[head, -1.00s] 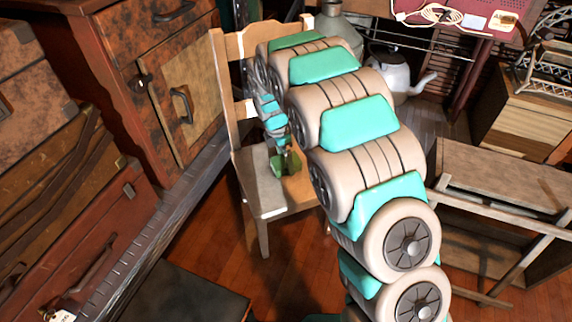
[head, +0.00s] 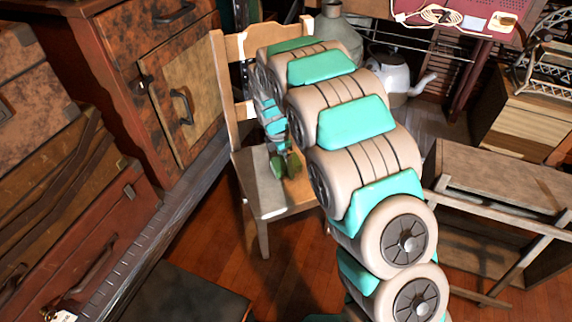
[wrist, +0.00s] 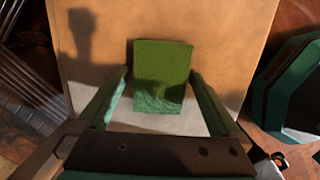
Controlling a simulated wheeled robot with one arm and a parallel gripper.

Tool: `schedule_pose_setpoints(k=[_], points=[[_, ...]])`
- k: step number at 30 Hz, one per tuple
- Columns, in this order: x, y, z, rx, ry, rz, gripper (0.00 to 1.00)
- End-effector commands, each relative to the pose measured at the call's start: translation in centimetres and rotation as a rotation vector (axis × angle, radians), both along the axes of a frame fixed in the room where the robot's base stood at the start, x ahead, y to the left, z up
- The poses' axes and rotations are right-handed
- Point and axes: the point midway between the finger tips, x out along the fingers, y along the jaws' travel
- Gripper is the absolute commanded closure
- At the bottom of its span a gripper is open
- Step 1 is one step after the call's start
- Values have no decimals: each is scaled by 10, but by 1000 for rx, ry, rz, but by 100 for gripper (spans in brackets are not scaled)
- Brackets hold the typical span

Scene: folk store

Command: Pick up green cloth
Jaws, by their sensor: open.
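The green cloth (wrist: 163,72) is a small folded rectangle lying flat on the pale wooden chair seat (wrist: 215,25), in the middle of the wrist view. My gripper (wrist: 160,78) is open, with one green finger on each side of the cloth. The fingers look apart from it, and their exact height above the seat is hard to tell. In the head view my gripper (head: 285,165) is over the chair seat (head: 262,200). I cannot make out the cloth separately from the green fingers there.
The chair's backrest (head: 221,85) rises beside my arm. A red-brown cabinet (head: 130,75) and stacked suitcases (head: 90,240) stand at the left. A kettle (head: 392,78) is behind, and a wooden shelf unit (head: 490,185) is at the right.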

Motion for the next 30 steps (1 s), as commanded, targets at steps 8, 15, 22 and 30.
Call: schedule_pose_setpoints(k=[8,15,22,30], points=[[0,0,0,0,0,0,19],[0,0,0,0,0,0,46],[0,0,0,0,0,0,72],[0,0,0,0,0,0,78]])
